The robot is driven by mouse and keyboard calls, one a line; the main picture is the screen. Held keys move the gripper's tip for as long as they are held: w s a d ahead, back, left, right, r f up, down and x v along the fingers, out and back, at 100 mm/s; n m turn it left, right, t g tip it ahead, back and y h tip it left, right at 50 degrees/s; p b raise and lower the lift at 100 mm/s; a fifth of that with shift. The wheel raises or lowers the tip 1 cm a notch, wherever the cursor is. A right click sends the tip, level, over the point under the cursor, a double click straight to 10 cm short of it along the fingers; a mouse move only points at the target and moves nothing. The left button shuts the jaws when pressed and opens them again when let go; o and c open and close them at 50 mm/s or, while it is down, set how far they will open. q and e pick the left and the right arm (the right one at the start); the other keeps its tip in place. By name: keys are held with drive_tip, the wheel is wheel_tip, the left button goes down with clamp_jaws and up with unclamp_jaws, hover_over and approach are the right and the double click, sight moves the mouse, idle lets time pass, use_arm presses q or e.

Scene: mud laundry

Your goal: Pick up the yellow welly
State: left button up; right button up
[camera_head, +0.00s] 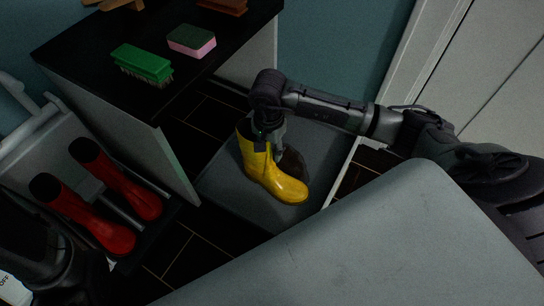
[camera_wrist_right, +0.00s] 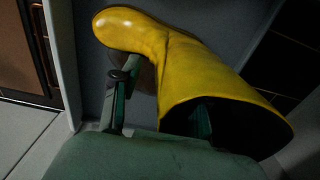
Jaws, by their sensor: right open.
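The yellow welly (camera_head: 262,168) stands upright on a grey surface in the head view, its toe pointing to the lower right. It also shows large in the right wrist view (camera_wrist_right: 185,62), with its dark opening toward the lower right. My right gripper (camera_head: 268,146) is at the welly's shaft and is open. In the right wrist view one finger (camera_wrist_right: 122,90) is outside the shaft and the other (camera_wrist_right: 201,122) shows at the opening, so the shaft wall lies between them. My left gripper is not clearly in view.
Red wellies (camera_head: 98,210) stand on a dark rack at the left. A black-topped counter (camera_head: 100,40) holds a green brush (camera_head: 142,63) and a green and pink sponge (camera_head: 192,41). A white door (camera_head: 480,70) is at the right. Dark floor tiles show between the counter and the rack.

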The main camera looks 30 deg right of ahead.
drive_tip(key=shift+c, duration=0.2)
clamp_jaws()
drive_tip(key=shift+r, duration=0.1)
